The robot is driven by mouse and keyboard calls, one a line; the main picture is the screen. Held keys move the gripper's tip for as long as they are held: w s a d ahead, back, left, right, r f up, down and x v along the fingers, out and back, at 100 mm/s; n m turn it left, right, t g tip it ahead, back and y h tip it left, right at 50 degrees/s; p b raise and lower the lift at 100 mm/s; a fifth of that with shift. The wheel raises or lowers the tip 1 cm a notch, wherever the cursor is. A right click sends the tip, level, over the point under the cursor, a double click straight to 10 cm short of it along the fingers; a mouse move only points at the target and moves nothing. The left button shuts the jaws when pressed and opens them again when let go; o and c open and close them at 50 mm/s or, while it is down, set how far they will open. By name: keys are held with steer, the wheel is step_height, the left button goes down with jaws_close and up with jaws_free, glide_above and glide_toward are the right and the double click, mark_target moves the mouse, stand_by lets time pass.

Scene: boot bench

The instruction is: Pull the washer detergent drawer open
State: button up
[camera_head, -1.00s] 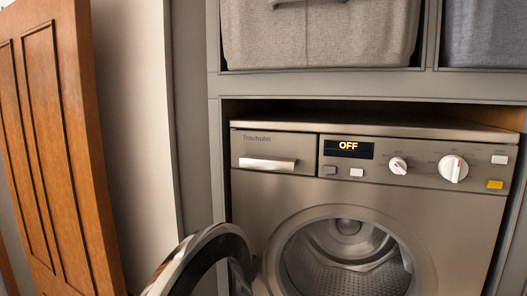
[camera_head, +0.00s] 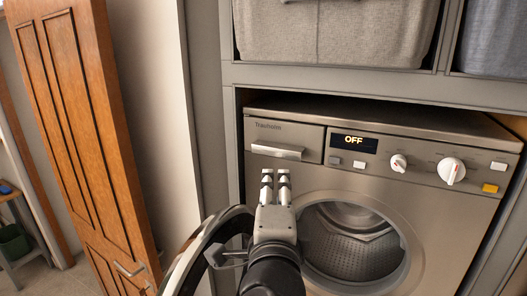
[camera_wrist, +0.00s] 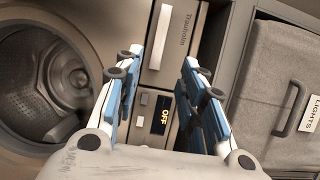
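The washer's detergent drawer (camera_head: 289,133) is at the top left of the washer front (camera_head: 320,180) in the head view. Its face looks flush with the panel. Its pale bar handle (camera_head: 277,150) is low on that face. My gripper (camera_head: 276,178) is just below the handle in the head view, pointing up at it, with nothing between its fingers. In the wrist view my gripper (camera_wrist: 163,62) shows its two fingers spread apart. The handle (camera_wrist: 160,36) shows in the gap beyond the fingertips, apart from them as far as I can tell.
The round washer door (camera_head: 213,245) stands open at lower left, close to my arm. The drum (camera_head: 350,240) is open. Knobs (camera_head: 451,170) and an OFF display (camera_head: 354,144) are right of the drawer. A grey basket (camera_head: 330,35) sits above; a wooden door (camera_head: 90,140) stands left.

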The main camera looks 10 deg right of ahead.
mark_target(276, 155)
steer(key=p+x, duration=0.6)
steer(key=x, duration=1)
steer(key=shift+w, duration=0.2)
steer(key=shift+c, duration=0.6)
jaws_close()
steer(key=shift+f, duration=0.1)
